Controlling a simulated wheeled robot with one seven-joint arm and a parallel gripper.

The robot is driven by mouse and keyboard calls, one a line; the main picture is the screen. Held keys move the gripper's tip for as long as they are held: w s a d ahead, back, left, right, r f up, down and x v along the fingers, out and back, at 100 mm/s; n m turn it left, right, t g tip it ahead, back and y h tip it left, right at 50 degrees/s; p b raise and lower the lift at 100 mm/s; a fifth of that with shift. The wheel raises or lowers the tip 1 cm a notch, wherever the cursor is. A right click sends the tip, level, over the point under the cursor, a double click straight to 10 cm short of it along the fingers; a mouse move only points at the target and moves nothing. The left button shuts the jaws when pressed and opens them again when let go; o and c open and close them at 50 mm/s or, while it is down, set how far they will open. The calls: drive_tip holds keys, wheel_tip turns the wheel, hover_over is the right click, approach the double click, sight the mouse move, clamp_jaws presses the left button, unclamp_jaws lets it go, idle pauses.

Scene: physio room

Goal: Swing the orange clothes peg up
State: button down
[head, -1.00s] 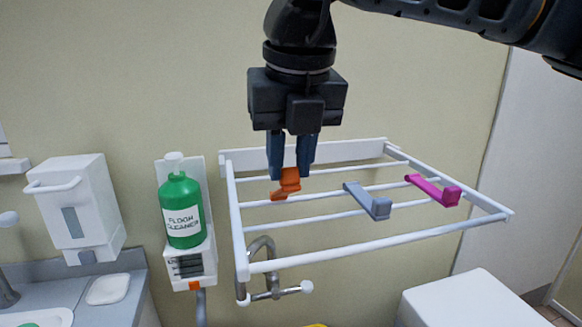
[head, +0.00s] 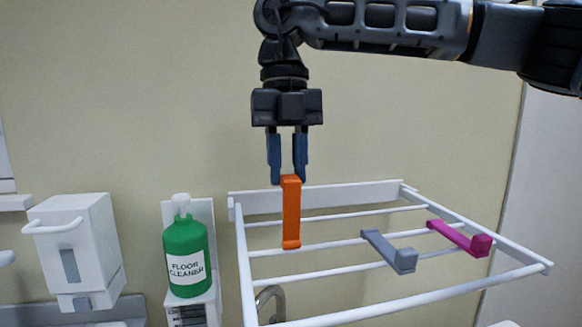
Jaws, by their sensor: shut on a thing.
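The orange clothes peg (head: 291,213) stands upright on the white drying rack in the head view. Its lower end meets a rail near the rack's left side. My gripper (head: 288,178) points straight down and is shut on the peg's top end, which sits between the dark blue fingertips. A grey peg (head: 388,250) and a magenta peg (head: 460,238) lie nearly flat on the rails to the right.
The white drying rack (head: 418,304) juts from the wall, with gaps between its rails. A green floor cleaner bottle (head: 187,255) stands in a wall holder left of it. A white dispenser (head: 78,252) hangs farther left. Bare wall lies above the rack.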

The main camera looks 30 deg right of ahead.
drive_tip(key=shift+w+d+f, duration=0.3)
drive_tip(key=shift+w+f, duration=0.1)
drive_tip(key=shift+w, duration=0.35)
drive_tip(key=shift+w+d+f, duration=0.25)
drive_tip(key=shift+w+f, duration=0.1)
drive_tip(key=shift+w, duration=0.4)
drive_tip(key=shift+w+f, duration=0.1)
drive_tip(key=c, duration=1.1)
unclamp_jaws()
drive_tip(key=shift+w+f, duration=0.1)
drive_tip(key=shift+w, duration=0.05)
drive_tip(key=shift+o, duration=1.1)
wheel_tip(320, 180, up, 8)
drive_tip(key=b, duration=0.1)
drive_tip(key=shift+w+d, duration=0.15)
drive_tip(key=shift+w, duration=0.2)
